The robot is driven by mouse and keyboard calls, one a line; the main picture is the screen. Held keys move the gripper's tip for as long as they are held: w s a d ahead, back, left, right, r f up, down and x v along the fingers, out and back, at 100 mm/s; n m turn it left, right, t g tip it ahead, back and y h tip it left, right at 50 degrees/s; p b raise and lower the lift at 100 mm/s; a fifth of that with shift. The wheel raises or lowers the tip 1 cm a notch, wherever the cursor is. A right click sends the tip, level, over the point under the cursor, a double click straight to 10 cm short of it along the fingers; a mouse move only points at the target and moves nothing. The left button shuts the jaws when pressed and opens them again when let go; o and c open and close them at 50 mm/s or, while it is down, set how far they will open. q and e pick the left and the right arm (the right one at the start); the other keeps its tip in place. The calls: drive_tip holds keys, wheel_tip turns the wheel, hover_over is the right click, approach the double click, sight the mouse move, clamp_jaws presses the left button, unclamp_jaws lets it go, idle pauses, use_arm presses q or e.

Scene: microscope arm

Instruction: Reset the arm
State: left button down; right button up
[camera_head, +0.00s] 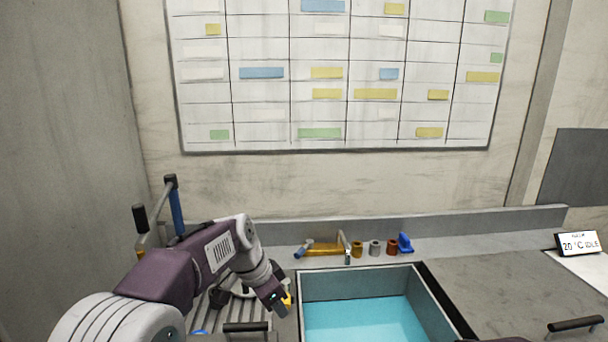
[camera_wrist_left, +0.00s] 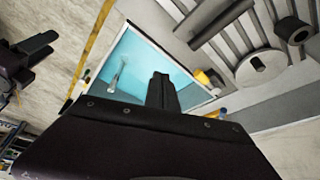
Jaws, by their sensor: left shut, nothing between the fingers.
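No microscope arm can be made out for certain. My left gripper (camera_head: 283,301) is over the left rim of the blue-green basin, beside the ribbed drainboard. In the left wrist view its fingers (camera_wrist_left: 163,92) are together and empty, with the basin behind them. My left arm hides part of the drainboard and what lies on it. In the left wrist view a dark jaw-like part (camera_wrist_left: 30,60) at the left edge looks like my right gripper, but its opening is unclear. A stand with blue and black grips (camera_head: 173,208) rises behind my left arm.
The basin (camera_head: 310,288) holds blue-green liquid. Behind it stand a brass tap-like fitting (camera_head: 322,249), several small coloured cylinders and a blue piece (camera_head: 405,243). A pale disc (camera_wrist_left: 262,66) lies on the drainboard. Bare counter (camera_head: 485,275) lies right, with a display (camera_head: 577,243).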

use_arm(q)
drive_tip(key=s+a+f+n+y, duration=0.1)
drive_tip(key=s+a+f+n, duration=0.4)
drive_tip(key=s, duration=0.4)
drive_tip(key=s+a+f+n+g+y, duration=0.1)
drive_tip(key=s+a+f+n+y, duration=0.1)
drive_tip(key=s+a+f+n, duration=0.4)
drive_tip(key=shift+s+a+f+n, duration=0.3)
drive_tip(key=shift+s+a+f, duration=0.3)
drive_tip(key=shift+s+f, duration=1.4)
